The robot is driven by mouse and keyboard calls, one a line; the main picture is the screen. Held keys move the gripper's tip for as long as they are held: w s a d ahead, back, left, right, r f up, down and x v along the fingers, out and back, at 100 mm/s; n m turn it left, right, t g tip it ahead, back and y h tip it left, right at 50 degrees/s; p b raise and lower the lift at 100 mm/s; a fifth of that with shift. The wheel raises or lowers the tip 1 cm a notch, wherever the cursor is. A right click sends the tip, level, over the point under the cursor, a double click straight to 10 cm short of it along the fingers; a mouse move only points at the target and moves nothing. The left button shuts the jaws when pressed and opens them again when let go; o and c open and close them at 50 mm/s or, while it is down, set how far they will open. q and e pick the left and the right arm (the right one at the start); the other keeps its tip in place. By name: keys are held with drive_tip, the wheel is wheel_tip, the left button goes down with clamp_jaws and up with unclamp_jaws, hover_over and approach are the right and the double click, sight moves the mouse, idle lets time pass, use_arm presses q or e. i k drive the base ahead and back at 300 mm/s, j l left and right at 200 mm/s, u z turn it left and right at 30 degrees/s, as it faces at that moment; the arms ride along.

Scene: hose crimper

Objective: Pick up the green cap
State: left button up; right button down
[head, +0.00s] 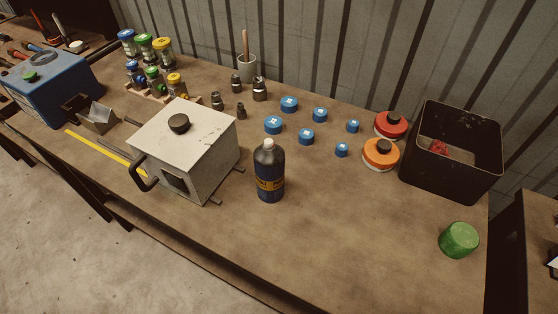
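The green cap (459,240) sits on the workbench near its right end, in front of the black bin. It looks like a short, plain green cylinder, slightly tilted in the picture. Nothing touches it. Neither of my grippers shows in the head view.
A black open bin (450,172) with something red inside stands behind the cap. Orange (380,155) and red (391,125) round containers, several blue caps (306,137), a dark bottle (269,172) and a grey crimper box (187,150) stand to the left. The bench (350,230) between bottle and cap is clear.

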sight(459, 239)
drive_tip(key=l+z, duration=0.1)
drive_tip(key=z, duration=0.4)
drive_tip(key=l+z, duration=0.1)
drive_tip(key=z, duration=0.9)
